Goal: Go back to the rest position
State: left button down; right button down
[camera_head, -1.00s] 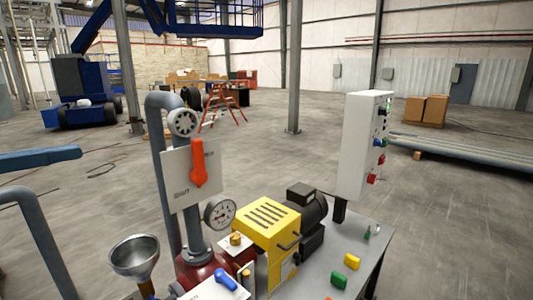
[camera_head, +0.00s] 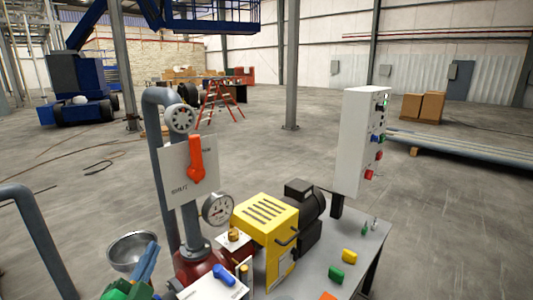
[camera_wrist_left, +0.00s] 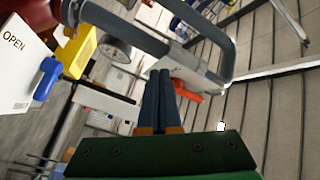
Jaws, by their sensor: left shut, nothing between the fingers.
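My left gripper (camera_head: 151,250) is at the lower left of the head view, with blue fingers and a green body, partly cut off by the bottom edge. Its fingers overlap the grey funnel (camera_head: 122,252) in the picture; I cannot tell if they touch. In the left wrist view the gripper's two blue fingers (camera_wrist_left: 159,74) lie together, empty. My right gripper is not in view.
A grey pipe (camera_head: 35,235) bends at the left. Open concrete floor lies behind.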

pick_arm(q)
jog(key=s+d+f+n+g, duration=0.1)
jog(key=s+f+n+g, duration=0.25)
jog(key=s+f, duration=0.4)
jog(key=s+d+f+n+g, duration=0.1)
jog(key=s+f+n+g, duration=0.3)
jog(key=f, duration=0.7)
jog(key=s+d+f+g+h, duration=0.1)
jog(key=s+d+f+g, duration=0.25)
jog(key=s, duration=0.35)
jog(key=s+d+f+g, duration=0.2)
jog(key=s+f+g, duration=0.15)
jog(key=s, duration=0.35)
notch_tip(320, 180, down, 16)
jog(key=s+g, duration=0.2)
jog(key=s+a+f+g, duration=0.1)
jog(key=s+a+f, duration=0.1)
jog(key=s+f, duration=0.8)
jog(key=shift+s+a+f, duration=0.35)
jog(key=shift+s+a, duration=0.05)
jog(key=shift+s, duration=0.8)
